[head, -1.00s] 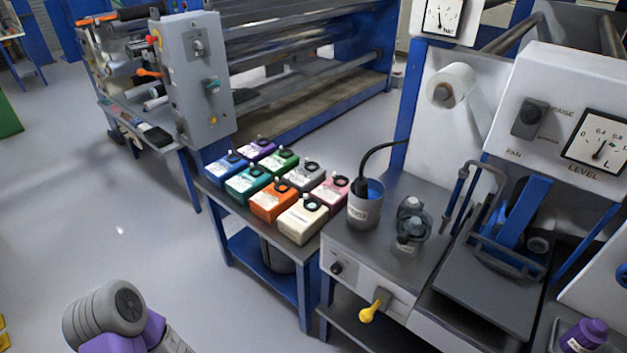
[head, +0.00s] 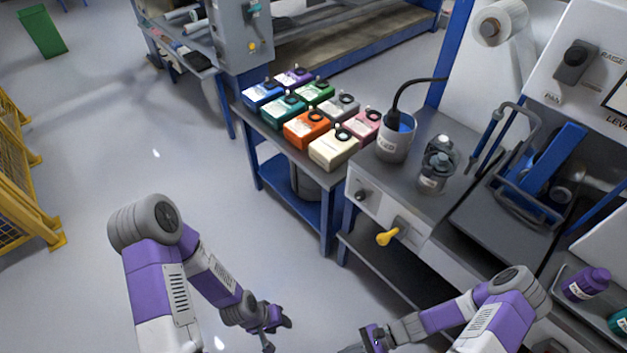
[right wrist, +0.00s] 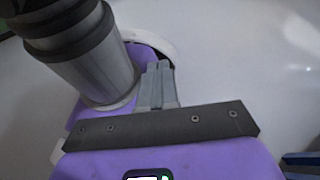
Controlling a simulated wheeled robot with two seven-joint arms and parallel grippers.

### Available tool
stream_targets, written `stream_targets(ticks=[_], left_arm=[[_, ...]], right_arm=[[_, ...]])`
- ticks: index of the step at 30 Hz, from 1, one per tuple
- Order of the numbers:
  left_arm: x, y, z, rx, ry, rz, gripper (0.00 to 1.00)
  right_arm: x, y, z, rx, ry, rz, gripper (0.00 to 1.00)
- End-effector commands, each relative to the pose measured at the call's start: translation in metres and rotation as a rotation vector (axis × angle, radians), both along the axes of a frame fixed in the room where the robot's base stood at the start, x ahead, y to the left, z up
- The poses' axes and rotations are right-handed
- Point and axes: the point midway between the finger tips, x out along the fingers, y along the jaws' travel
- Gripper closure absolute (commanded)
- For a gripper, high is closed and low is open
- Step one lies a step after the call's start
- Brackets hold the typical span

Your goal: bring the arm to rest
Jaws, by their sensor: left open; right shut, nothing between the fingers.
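My left arm (head: 155,275) comes in from the left of the head view and hangs bent over the open floor. Its gripper (head: 274,333) is low in the picture, open and empty, clear of the bench. My right arm (head: 500,310) comes in from the lower right, and its gripper (head: 368,343) is partly cut off at the bottom edge. In the right wrist view the right fingers (right wrist: 158,85) are together with nothing between them. Both grippers appear apart from the benches and from each other.
A blue-legged table (head: 270,135) holds several coloured containers. A yellow cage (head: 22,190) stands at the left. Floor between is clear.

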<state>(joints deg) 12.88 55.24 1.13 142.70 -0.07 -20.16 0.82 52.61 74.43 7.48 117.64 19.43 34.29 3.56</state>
Motion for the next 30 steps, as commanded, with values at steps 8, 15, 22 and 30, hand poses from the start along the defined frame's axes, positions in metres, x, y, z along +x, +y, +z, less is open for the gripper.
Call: stream_targets(ticks=[8,15,22,30], left_arm=[[0.0,0.0,0.008,0.0,0.0,0.0,0.57],[0.0,0.0,0.011,0.0,0.0,0.0,0.57],[0.0,0.0,0.011,0.0,0.0,0.0,0.57],[0.0,0.0,0.011,0.0,0.0,0.0,0.57]], right_arm=[[0.023,-0.008,0.013,-0.439,-0.526,0.476,1.0],[0.06,0.001,0.045,-0.586,-0.899,0.643,1.0],[0.068,0.004,0.052,-0.608,-0.973,0.662,1.0],[0.068,0.004,0.052,-0.607,-0.968,0.661,1.0]])
